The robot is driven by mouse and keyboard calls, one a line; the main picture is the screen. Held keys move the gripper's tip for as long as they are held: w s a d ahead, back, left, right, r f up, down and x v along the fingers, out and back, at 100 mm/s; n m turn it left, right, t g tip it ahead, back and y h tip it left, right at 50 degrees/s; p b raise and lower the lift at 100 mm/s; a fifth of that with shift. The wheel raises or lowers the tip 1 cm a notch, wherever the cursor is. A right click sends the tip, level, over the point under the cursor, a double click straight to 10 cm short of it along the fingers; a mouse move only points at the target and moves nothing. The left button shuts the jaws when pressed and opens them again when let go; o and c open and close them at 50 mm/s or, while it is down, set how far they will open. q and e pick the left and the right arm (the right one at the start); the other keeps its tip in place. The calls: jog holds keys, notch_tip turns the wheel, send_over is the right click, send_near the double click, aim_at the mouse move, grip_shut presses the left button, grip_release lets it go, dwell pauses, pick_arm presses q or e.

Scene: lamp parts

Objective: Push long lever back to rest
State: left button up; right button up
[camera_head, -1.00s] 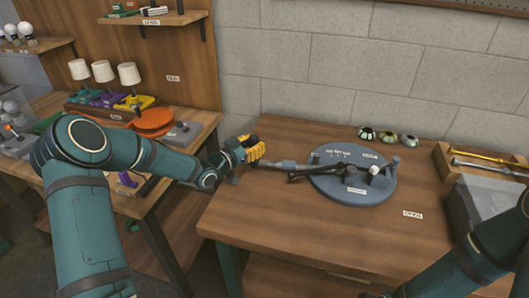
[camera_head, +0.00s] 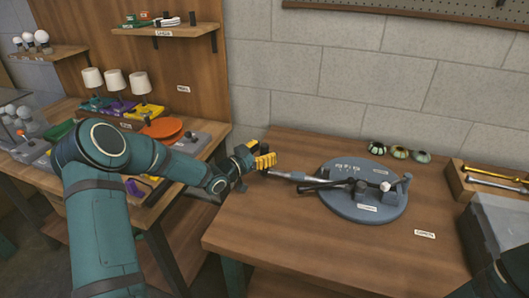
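A round blue-grey base (camera_head: 340,207) lies on the wooden table. A long lever (camera_head: 307,178) with a light grey end reaches left from it, past its rim and low over the table. A dark shorter bar and a white knob (camera_head: 385,186) are on top of the base. My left gripper (camera_head: 265,161), with yellow fingers, is at the lever's far left end, just behind or above it. I cannot tell whether the fingers touch the lever, nor whether they are open or shut. My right gripper is out of view.
Several small round green and cream pieces (camera_head: 399,152) sit at the back of the table by the wall. A wooden tray (camera_head: 462,187) with rods and a grey box (camera_head: 495,232) stand at the right. The table's front is clear. Lamps (camera_head: 116,83) stand on the left bench.

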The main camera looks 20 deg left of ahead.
pick_arm(q)
jog(key=shift+d, duration=0.1)
jog(key=v, duration=1.2)
dwell(0.4)
